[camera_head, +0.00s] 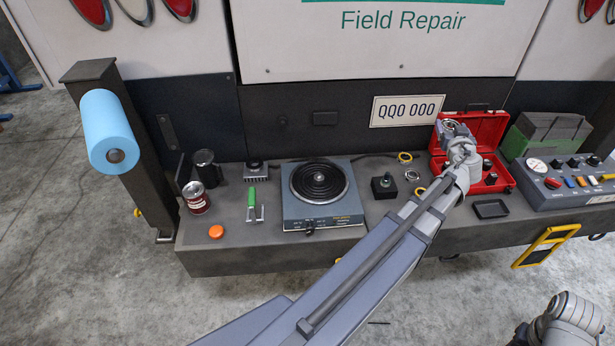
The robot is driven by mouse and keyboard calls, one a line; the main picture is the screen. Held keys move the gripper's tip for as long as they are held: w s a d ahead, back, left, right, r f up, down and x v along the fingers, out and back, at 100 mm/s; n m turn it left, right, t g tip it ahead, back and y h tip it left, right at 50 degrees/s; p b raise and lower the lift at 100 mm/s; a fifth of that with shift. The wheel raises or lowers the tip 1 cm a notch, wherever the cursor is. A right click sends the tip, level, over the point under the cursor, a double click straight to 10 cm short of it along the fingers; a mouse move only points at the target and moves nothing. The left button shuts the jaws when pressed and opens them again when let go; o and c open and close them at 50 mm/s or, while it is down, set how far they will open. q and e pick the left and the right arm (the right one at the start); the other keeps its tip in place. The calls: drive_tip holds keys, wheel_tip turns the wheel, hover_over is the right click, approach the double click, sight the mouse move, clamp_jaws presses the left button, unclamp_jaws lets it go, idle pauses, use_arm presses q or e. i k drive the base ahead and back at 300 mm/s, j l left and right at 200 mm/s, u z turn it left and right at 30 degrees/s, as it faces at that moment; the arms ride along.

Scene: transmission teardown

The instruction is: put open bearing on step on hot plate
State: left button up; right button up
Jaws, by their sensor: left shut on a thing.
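The hot plate (290,208) is a blue-grey box with a dark round coil on top, on the middle of the bench. My left gripper (455,131) is at the red case, far right of the hot plate, and shut on a small grey part. That part is too small and too covered to tell for certain as the open bearing.
The open red case (490,130) stands behind my left gripper. A dark block with a knob (384,187), a black tray (491,209) and a control box (560,188) are on the bench. A can (196,198), a green-handled tool (252,201) and an orange disc (216,231) lie left.

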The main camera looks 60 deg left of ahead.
sight(318, 177)
drive_tip(key=i+u, duration=0.1)
drive_tip(key=u, duration=0.4)
drive_tip(key=i+l+u, duration=0.1)
drive_tip(key=u, duration=0.4)
drive_tip(key=l+u, duration=0.2)
drive_tip(key=u, duration=0.25)
drive_tip(key=i+l+u, duration=0.2)
drive_tip(key=l+u, duration=0.2)
drive_tip(key=l, duration=0.6)
drive_tip(key=l+u, duration=0.45)
drive_tip(key=l, duration=1.35)
drive_tip(key=i, duration=0.05)
